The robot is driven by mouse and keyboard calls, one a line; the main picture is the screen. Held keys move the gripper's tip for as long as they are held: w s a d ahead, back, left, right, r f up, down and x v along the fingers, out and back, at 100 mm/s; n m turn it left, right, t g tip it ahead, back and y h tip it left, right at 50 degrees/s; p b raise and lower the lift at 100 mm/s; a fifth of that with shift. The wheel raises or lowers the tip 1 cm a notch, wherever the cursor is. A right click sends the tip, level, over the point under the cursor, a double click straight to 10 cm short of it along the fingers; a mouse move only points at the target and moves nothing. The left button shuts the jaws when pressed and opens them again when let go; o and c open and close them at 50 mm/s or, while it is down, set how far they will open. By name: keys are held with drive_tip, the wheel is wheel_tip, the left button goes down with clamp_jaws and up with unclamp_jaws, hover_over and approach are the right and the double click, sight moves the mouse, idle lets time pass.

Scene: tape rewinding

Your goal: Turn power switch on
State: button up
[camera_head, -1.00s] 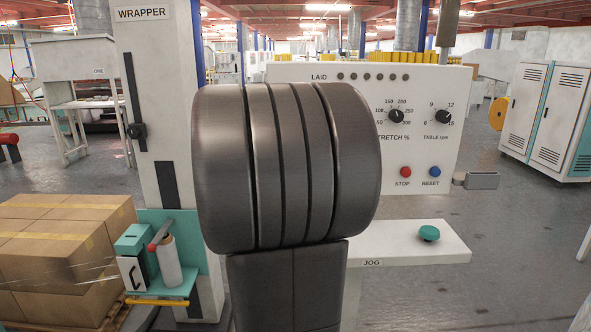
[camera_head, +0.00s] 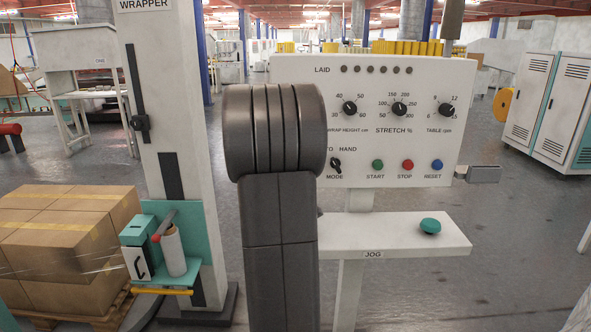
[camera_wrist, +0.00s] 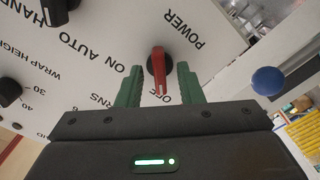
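The power switch (camera_wrist: 157,66) is a red lever on the white panel in the wrist view, under the label POWER. My gripper (camera_wrist: 160,82) is open, with one green finger on each side of the red lever. A gap shows on both sides, wider on the right. In the head view the white control panel (camera_head: 433,85) stands behind my arm, which hides the power switch and my gripper.
The panel carries a mode knob (camera_head: 336,165), a green start button (camera_head: 378,164), a red stop button (camera_head: 408,165) and several dials. A jog shelf (camera_head: 390,238) juts out below. Wrapped boxes (camera_head: 70,225) stand at left.

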clamp_jaws()
drive_tip(key=shift+f+b, duration=0.1)
drive_tip(key=shift+b, duration=0.3)
drive_tip(key=m+b, duration=1.2)
drive_tip(key=m, duration=0.5)
drive_tip(key=shift+m, duration=0.4)
idle(0.4)
